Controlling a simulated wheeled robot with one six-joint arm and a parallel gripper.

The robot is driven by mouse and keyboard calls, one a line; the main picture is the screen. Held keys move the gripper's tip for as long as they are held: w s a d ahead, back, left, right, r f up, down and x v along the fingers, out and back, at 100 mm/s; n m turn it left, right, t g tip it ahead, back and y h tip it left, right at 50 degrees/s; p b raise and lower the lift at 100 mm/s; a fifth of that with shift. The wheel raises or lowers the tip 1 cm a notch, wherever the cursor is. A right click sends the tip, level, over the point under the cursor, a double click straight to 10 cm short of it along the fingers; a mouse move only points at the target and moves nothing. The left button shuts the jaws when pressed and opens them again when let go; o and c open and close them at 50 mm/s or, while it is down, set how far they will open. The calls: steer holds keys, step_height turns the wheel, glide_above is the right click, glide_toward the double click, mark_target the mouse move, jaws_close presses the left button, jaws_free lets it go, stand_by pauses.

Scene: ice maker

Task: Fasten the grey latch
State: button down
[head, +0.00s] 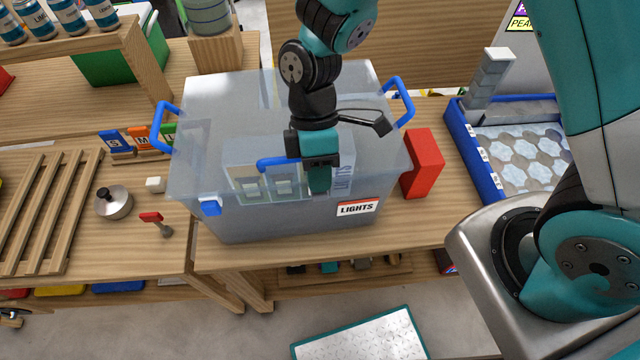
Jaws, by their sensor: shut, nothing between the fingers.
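I cannot make out a grey latch; one may be hidden behind my gripper.
Blue handles (163,125) stick out at the box's sides. A red block (422,163) stands close on its right, and a blue tray (477,160) lies farther right. On the left are a lidded pot (114,202), a red-handled tool (156,221) and a slatted rack (45,210).

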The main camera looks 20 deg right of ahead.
steer(key=shift+s+f+b, duration=0.25)
steer(key=shift+f+b, duration=0.2)
steer(key=shift+f, duration=0.15)
steer(key=shift+r, duration=0.1)
steer(key=p+v, duration=0.3)
steer(key=v, duration=0.1)
steer(key=shift+w+r, duration=0.25)
steer(key=b+v, duration=0.2)
steer(key=v, duration=1.4)
steer(key=shift+r+b, duration=0.25)
steer(key=shift+b, duration=0.15)
steer(key=shift+d, duration=0.1)
steer(key=s+d+f+m+t+y+b, duration=0.1)
steer(key=s+f+m+b, duration=0.3)
steer(key=s, duration=0.4)
steer(key=s+d+f+m+t+y+b, duration=0.2)
steer(key=s+f+m+t+b, duration=0.2)
steer(key=s+b, duration=0.3)
steer(key=shift+s+d+f+m+b, duration=0.3)
steer(key=shift+s+f+m, duration=0.15)
steer(key=shift+f+m, duration=0.3)
